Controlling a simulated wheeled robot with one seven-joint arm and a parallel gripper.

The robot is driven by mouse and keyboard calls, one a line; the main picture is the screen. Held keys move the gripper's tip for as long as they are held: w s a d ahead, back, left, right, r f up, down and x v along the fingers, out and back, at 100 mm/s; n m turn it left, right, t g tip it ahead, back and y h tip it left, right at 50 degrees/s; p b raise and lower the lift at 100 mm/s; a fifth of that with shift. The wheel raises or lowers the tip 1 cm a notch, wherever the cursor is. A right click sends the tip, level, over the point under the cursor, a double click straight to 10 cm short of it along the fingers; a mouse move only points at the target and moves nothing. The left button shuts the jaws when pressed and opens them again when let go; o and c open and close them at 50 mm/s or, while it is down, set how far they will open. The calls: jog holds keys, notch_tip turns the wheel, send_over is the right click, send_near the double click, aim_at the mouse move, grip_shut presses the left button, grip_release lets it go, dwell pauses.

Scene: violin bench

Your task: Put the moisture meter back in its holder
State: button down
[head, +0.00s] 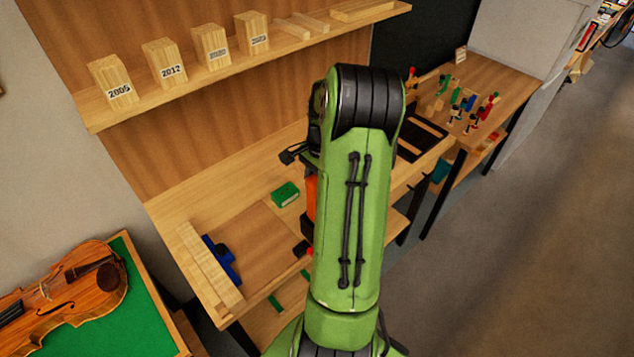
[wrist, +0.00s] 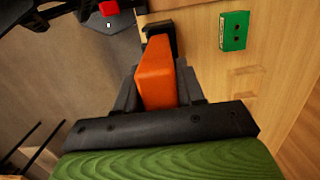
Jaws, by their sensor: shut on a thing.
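The orange moisture meter (wrist: 156,76) is between the fingers of my gripper (wrist: 157,86), which is shut on it, in the wrist view. A black bracket-like piece (wrist: 159,36) shows at the meter's far end; I cannot tell whether it is part of the meter or the holder. In the head view a strip of orange (head: 310,196) shows at the left edge of my green arm, which hides the gripper and most of the meter. No holder can be made out for certain.
A green block (head: 285,194) lies on the wooden bench (head: 190,185); it also shows in the wrist view (wrist: 234,30). A blue tool (head: 221,260) lies near the bench's left end. A shelf with dated wood blocks (head: 166,62) runs above. A violin (head: 75,285) lies lower left.

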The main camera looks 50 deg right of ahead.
jog(key=shift+f+b, duration=1.45)
jog(key=shift+f, duration=0.65)
jog(key=c, duration=0.6)
grip_release()
jog(key=r, duration=0.5)
jog(key=d+r+p, duration=0.1)
jog(key=r, duration=0.4)
jog(key=r+p, duration=0.1)
jog(key=r, duration=0.4)
jog(key=shift+s+d+r, duration=0.2)
jog(key=shift+d+r, duration=0.15)
jog(key=shift+d, duration=0.05)
